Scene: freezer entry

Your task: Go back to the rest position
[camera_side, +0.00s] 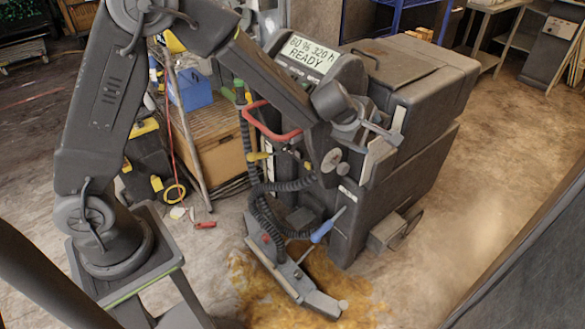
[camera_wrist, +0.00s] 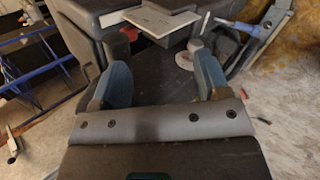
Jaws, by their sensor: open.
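My gripper (camera_wrist: 162,78) is open in the wrist view, its two blue-padded fingers wide apart with nothing between them. In the side view my arm rises from its pedestal at the left and bends down to the right. There my gripper (camera_side: 380,138) is in front of the upper part of a dark grey machine (camera_side: 408,185); I cannot tell whether it touches. The machine's display (camera_side: 307,53) reads "60 96 320 h READY". A pale panel (camera_wrist: 160,22) of the machine shows beyond the fingers in the wrist view.
A floor nozzle (camera_side: 290,275) with a hose and a blue-handled tool (camera_side: 327,226) stands by a yellow-brown stain (camera_side: 345,290). A wooden box (camera_side: 218,155) and blue bin (camera_side: 192,90) are behind my arm. A blue rack (camera_wrist: 35,65) shows in the wrist view.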

